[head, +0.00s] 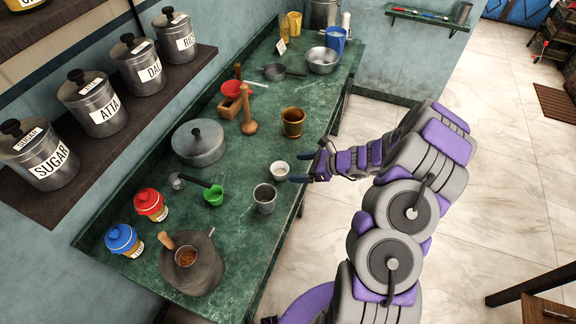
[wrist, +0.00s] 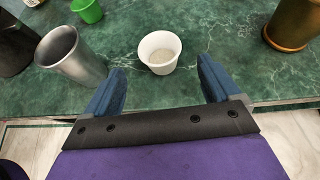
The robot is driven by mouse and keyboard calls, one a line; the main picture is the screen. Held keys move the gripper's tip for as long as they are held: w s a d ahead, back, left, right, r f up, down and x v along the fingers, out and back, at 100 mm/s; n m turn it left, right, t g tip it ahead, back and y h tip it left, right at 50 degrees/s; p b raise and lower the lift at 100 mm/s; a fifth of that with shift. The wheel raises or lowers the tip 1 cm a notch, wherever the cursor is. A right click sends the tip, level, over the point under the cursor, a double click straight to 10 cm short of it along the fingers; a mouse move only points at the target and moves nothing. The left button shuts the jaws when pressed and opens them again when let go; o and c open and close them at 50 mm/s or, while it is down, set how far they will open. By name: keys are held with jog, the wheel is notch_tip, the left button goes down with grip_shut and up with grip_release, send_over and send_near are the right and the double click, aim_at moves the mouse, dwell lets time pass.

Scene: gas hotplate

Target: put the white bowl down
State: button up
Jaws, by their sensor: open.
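The small white bowl (head: 280,170) stands upright on the green marble counter (head: 240,180), near its front edge. In the wrist view the white bowl (wrist: 159,53) stands just beyond the fingertips, between their lines, with a pale greyish inside. My gripper (head: 297,168) is open, its blue fingers pointing at the bowl from the counter's front side. In the wrist view my gripper (wrist: 158,72) has its two fingers wide apart, with nothing held between them. Whether a finger touches the bowl is hard to tell in the head view.
A brown pot (head: 292,122) stands on the other side. A lidded pot (head: 199,143) is at the back. The counter's front edge runs under my gripper.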

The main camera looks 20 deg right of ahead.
jog(key=v, duration=0.4)
jog(key=shift+s+d+p, duration=0.1)
jog(key=shift+d+p, duration=0.05)
jog(key=shift+p, duration=0.25)
